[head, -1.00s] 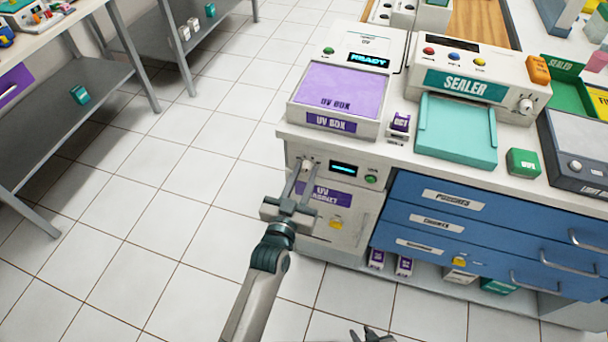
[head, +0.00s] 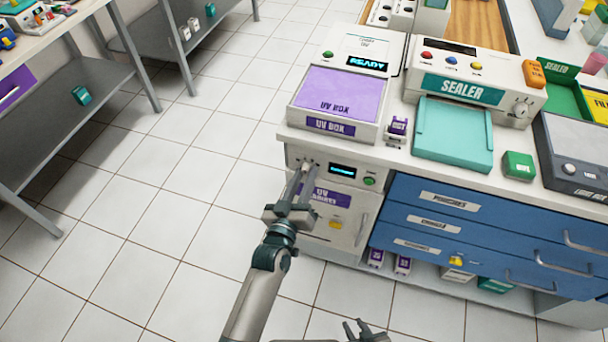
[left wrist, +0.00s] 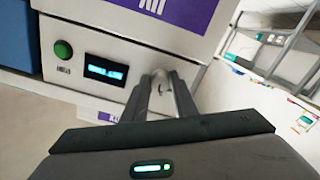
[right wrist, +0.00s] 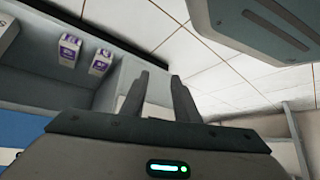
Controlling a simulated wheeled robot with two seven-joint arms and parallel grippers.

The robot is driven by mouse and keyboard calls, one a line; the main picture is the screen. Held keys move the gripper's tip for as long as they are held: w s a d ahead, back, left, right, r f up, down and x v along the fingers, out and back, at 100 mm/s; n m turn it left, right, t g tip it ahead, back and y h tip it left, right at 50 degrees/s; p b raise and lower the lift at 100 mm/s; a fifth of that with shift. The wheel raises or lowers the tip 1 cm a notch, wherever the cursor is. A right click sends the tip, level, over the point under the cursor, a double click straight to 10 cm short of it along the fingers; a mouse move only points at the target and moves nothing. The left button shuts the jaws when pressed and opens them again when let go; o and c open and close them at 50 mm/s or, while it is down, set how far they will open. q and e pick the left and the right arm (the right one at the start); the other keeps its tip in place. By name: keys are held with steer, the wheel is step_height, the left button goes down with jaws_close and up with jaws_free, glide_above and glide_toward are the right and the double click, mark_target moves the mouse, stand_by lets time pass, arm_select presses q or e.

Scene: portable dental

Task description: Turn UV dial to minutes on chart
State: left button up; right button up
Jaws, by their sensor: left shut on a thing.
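The UV cabinet (head: 338,232), a white unit with a purple label, is built into the counter below the UV box. Its panel holds a lit display (head: 342,170) and a green button (head: 369,181); the display also shows in the left wrist view (left wrist: 105,72), its text too small to read. The dial (left wrist: 160,80) is at the panel's left side, mostly hidden by my fingers. My left gripper (head: 307,168) is shut on the dial, pointing straight at the panel. My right gripper (head: 364,330) is open and empty, low at the bottom edge. I see no readable minutes chart.
Blue drawers (head: 445,215) are right of the cabinet. Purple-labelled boxes (head: 376,258) sit on the low shelf. Open tiled floor lies left.

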arm_select(q)
steer(key=shift+r+n, duration=0.1)
steer(key=shift+n, duration=1.2)
arm_select(e)
steer(key=shift+s+d+f, duration=0.25)
steer(key=shift+s, duration=0.4)
arm_select(q)
steer(key=o, duration=1)
steer(key=shift+o, duration=0.2)
steer(key=shift+s, duration=0.1)
